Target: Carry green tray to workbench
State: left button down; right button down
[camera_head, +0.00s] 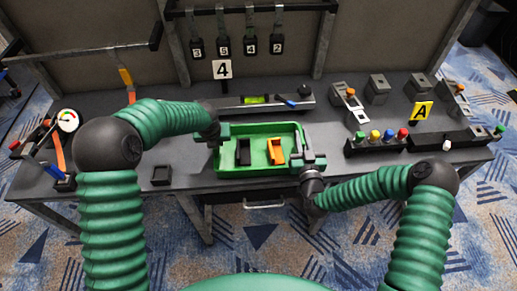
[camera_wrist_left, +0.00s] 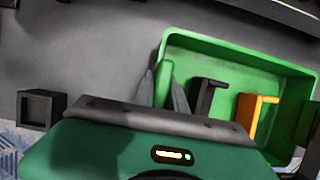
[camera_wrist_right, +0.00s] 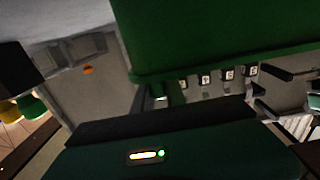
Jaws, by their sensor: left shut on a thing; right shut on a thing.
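The green tray (camera_head: 262,168) is at the middle front of the grey workbench (camera_head: 330,183), in the head view. It holds a black part (camera_head: 244,152) and an orange part (camera_head: 276,151). My left gripper (camera_head: 221,133) is shut on the tray's left wall, and the tray also fills the right of the left wrist view (camera_wrist_left: 190,42). My right gripper (camera_head: 308,164) is shut on the tray's right side. In the right wrist view the tray's green underside or wall (camera_wrist_right: 215,35) looms close. Whether the tray touches the bench top is hard to tell.
A level-like bar with a green vial (camera_head: 255,99) lies behind the tray. A gauge (camera_head: 68,121) is at the left. A small black block (camera_head: 161,175) sits left of the tray.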

pick_arm(q)
jog(key=shift+r, duration=0.1)
